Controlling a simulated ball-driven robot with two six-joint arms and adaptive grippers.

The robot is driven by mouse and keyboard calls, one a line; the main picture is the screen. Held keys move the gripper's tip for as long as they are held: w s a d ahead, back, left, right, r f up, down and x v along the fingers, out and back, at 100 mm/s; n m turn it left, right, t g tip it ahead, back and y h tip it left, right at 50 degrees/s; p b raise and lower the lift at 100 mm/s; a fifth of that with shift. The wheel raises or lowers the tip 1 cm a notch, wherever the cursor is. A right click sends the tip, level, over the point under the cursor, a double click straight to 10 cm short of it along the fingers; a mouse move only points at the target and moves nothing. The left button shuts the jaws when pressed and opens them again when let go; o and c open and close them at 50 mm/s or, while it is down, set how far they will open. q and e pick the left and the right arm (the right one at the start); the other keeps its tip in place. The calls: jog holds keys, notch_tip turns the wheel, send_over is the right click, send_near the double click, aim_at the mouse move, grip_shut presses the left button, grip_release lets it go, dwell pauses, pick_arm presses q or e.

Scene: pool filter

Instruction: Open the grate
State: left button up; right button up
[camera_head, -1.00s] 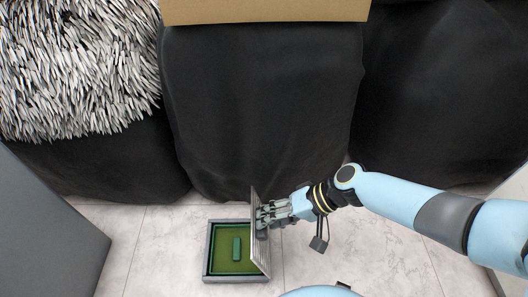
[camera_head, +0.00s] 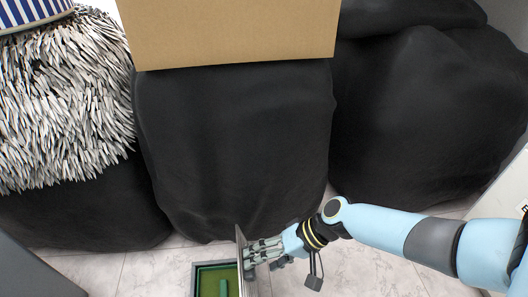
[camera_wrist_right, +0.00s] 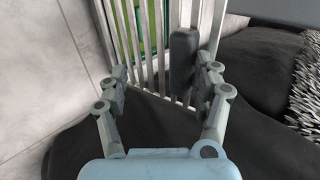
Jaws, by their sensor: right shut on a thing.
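The grate (camera_head: 239,264) is a thin slatted panel standing nearly upright at the right side of a square floor opening, seen almost edge-on. In the right wrist view its pale bars (camera_wrist_right: 152,40) and a dark handle (camera_wrist_right: 183,62) show. The opening has a grey frame (camera_head: 195,281) and a green inside; its near part is cut off by the picture's bottom edge. My right gripper (camera_head: 250,254) is at the grate's right face, shut on the handle, with its fingers on either side of it in the wrist view. My left gripper is not in view.
Large black bean-bag-like forms (camera_head: 235,150) fill the space behind the opening, with a cardboard box (camera_head: 230,35) above the middle one. A shaggy grey-white item (camera_head: 65,105) lies at left.

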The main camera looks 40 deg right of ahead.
jog(key=shift+s+f, duration=0.1)
jog(key=shift+s, duration=0.15)
jog(key=v, duration=1.2)
jog(key=shift+w, duration=0.25)
jog(key=shift+s, duration=0.1)
